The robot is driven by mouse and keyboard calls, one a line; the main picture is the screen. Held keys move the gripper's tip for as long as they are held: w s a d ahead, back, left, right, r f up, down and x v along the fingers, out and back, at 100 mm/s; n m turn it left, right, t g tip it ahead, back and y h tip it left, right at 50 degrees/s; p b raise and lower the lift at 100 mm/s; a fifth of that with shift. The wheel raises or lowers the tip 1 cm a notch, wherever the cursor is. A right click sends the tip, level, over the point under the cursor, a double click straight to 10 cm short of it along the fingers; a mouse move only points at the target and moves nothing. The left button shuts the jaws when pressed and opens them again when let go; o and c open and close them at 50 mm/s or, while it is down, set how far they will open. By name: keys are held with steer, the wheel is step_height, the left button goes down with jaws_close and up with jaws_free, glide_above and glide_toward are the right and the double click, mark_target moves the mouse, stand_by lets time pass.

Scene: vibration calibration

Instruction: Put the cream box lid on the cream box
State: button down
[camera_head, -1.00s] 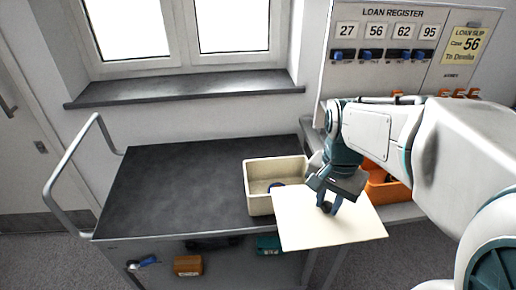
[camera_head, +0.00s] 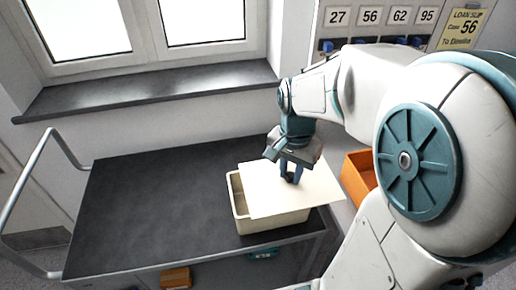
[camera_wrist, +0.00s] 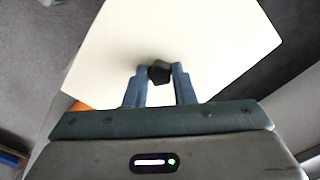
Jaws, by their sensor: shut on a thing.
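The cream box (camera_head: 272,224) stands on the right end of the dark cart top. The cream box lid (camera_head: 262,203) is a flat cream panel held over the box. It covers most of the opening and leaves a strip open at the left. Its right part sticks out past the box's right side. I cannot tell whether lid and box touch. My gripper (camera_head: 291,177) is shut on the lid's dark knob (camera_wrist: 159,73), seen between the fingers in the wrist view, where the lid (camera_wrist: 190,35) fills the upper middle. The box is hidden there.
The dark cart top (camera_head: 150,205) is clear to the left of the box. An orange bin (camera_head: 358,178) stands to the right, beside my arm. A window sill (camera_head: 150,98) runs behind the cart. An orange-brown block (camera_head: 175,278) lies on the cart's lower level.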

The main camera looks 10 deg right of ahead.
mark_target(270, 164)
steer(key=w+a+f, duration=0.1)
steer(key=w, duration=0.1)
steer(key=w+a+f, duration=0.1)
steer(key=w+f, duration=0.1)
steer(key=w+a+f, duration=0.1)
steer(key=w, duration=0.1)
steer(key=shift+w+f, duration=0.15)
steer(key=shift+w, duration=0.1)
step_height(270, 164, down, 4)
steer(key=shift+a+f+p, duration=0.1)
steer(key=shift+p, duration=0.2)
steer(key=shift+f+b, duration=0.45)
steer(key=shift+f, duration=0.1)
steer(key=c, duration=1.2)
jaws_free()
steer(key=shift+r, duration=0.1)
